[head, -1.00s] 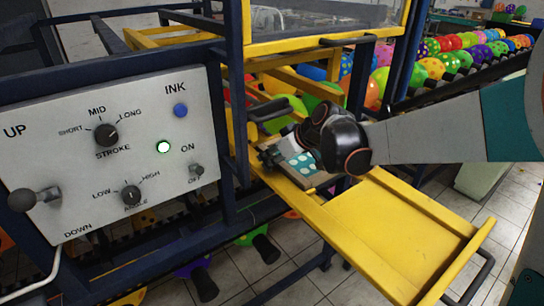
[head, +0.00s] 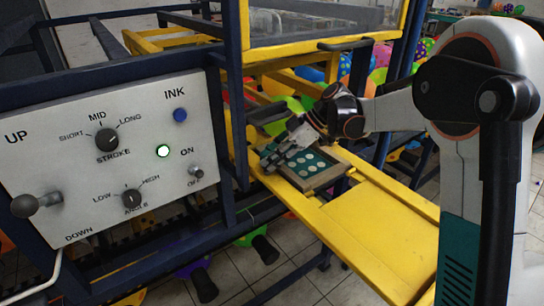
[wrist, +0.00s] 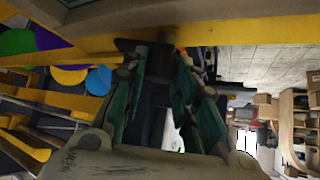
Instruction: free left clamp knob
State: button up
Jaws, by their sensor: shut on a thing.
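My gripper (head: 270,156) is at the left edge of the framed printing plate, beside the yellow rail. In the wrist view, the two teal-lined fingers (wrist: 162,62) close around a dark knob (wrist: 159,66), which I take to be the left clamp knob. In the head view the fingers hide the knob. The plate (head: 305,166) is teal with pale dots, sits in a grey-brown frame and lies on the yellow carriage.
A yellow tray (head: 385,225) extends to the right front of the plate. A control panel (head: 60,140) with dials and a lever stands at the left. A dark blue post (head: 236,100) rises close to my gripper. Coloured balloons lie behind and below.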

jog(key=shift+w+n+g, duration=0.2)
jog(key=shift+n+g, duration=0.7)
jog(key=shift+n, duration=0.3)
jog(key=o, duration=1.1)
jog(key=shift+c, duration=0.2)
jog(key=v, duration=1.2)
jog(key=shift+w, duration=0.15)
jog(key=shift+r, duration=0.1)
